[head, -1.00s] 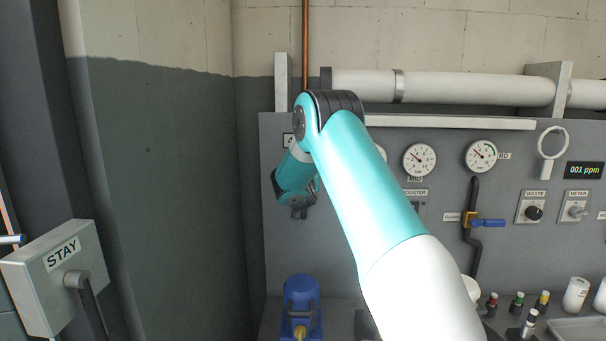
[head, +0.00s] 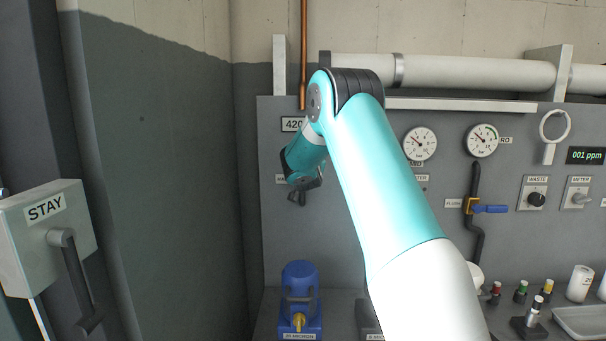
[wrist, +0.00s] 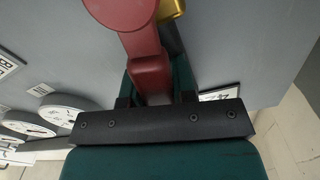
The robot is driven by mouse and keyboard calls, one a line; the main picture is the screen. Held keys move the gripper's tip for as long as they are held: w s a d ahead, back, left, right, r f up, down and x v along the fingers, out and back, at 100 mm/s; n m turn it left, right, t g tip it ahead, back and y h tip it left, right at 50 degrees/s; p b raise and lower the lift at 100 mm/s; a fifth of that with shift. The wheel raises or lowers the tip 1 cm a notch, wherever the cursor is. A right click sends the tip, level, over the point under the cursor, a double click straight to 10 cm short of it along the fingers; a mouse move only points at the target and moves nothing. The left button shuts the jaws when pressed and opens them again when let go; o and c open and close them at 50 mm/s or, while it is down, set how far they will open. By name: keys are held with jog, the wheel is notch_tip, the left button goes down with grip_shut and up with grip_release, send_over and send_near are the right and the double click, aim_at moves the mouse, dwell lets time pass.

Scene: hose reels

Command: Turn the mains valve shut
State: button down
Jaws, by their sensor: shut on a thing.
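The mains valve shows in the wrist view as a dark red lever (wrist: 147,72) with a bit of brass body (wrist: 171,9) behind its far end. My gripper (wrist: 157,98) is shut on the red lever, with one dark finger on each side of it. In the head view my gripper (head: 299,196) is at the left part of the grey panel, low beside a partly covered label starting "MA". The valve itself is hidden there behind my gripper and wrist.
The grey panel (head: 345,250) carries gauges (head: 420,143), a blue-handled flush valve (head: 489,209) and knobs to the right. A box marked STAY (head: 45,208) with a lever is at the left.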

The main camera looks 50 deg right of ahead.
aim_at(326, 179)
jog(key=s+d+f+m+b, duration=0.1)
jog(key=f+m+b, duration=0.1)
jog(key=m+b, duration=0.2)
jog(key=s+d+f+m+b, duration=0.1)
jog(key=m+b, duration=0.3)
jog(key=b, duration=0.6)
jog(key=s+d+f+m+b, duration=0.1)
jog(key=s+f+m+b, duration=0.1)
jog(key=b, duration=0.6)
jog(key=shift+s+d+f+m, duration=0.15)
jog(key=shift+d+f+m, duration=0.25)
jog(key=shift+m, duration=0.5)
jog(key=f+m+b, duration=0.1)
jog(key=b, duration=0.1)
jog(key=m+b, duration=0.2)
jog(key=shift+s+d+f, duration=0.1)
jog(key=shift+s+f, duration=0.05)
jog(key=shift+f, duration=0.2)
jog(key=shift+m, duration=0.4)
jog(key=c, duration=0.9)
grip_release()
jog(key=shift+b, duration=0.3)
jog(key=b+v, duration=0.2)
jog(key=v, duration=1.5)
jog(key=shift+a+b, duration=0.3)
jog(key=shift+b, duration=0.05)
